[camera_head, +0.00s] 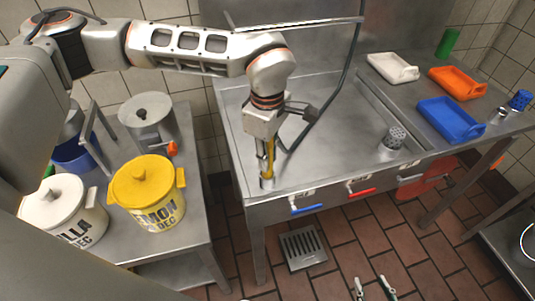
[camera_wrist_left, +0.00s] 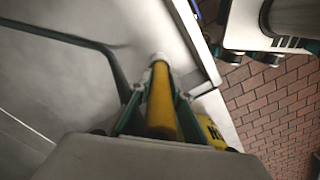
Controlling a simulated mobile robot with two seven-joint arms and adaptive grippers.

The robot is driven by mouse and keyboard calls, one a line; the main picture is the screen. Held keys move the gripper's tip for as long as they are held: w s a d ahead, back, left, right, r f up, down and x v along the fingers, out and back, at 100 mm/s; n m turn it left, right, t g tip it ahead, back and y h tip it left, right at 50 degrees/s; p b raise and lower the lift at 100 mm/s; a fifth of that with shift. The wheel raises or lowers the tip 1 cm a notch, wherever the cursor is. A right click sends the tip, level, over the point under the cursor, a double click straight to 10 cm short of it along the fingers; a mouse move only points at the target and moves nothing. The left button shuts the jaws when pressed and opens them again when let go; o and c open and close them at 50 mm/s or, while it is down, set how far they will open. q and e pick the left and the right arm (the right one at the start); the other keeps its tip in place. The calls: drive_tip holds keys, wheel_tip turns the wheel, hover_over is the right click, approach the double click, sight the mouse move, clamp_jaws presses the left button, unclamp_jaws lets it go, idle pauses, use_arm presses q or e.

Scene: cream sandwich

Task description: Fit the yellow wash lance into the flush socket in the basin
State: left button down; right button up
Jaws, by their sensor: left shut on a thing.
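The yellow wash lance (camera_head: 270,146) is held upright in my left gripper (camera_head: 266,152), which is shut on it, over the front left corner of the steel basin (camera_head: 315,110). The lance's lower end meets a short grey cylinder (camera_head: 267,183) at that corner. I cannot tell whether this is the flush socket or the lance's own tip, nor whether the lance is seated. In the left wrist view the yellow lance (camera_wrist_left: 161,105) runs between the fingers to a pale end (camera_wrist_left: 159,59). My right gripper (camera_head: 373,287) shows at the bottom edge, fingers apart and empty, over the floor.
A dark hose (camera_head: 343,85) hangs near my left gripper. A perforated steel cup (camera_head: 395,138) stands to the right in the sink. White (camera_head: 392,68), orange (camera_head: 457,82) and blue (camera_head: 449,121) trays lie farther right. A yellow pot (camera_head: 147,190) stands on the left table.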

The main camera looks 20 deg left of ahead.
use_arm(q)
drive_tip(key=shift+f+b, duration=0.65)
drive_tip(key=shift+f, duration=0.7)
drive_tip(key=c, duration=1.8)
unclamp_jaws()
drive_tip(key=shift+o, duration=0.2)
wheel_tip(320, 180, up, 12)
drive_tip(key=shift+r, duration=0.1)
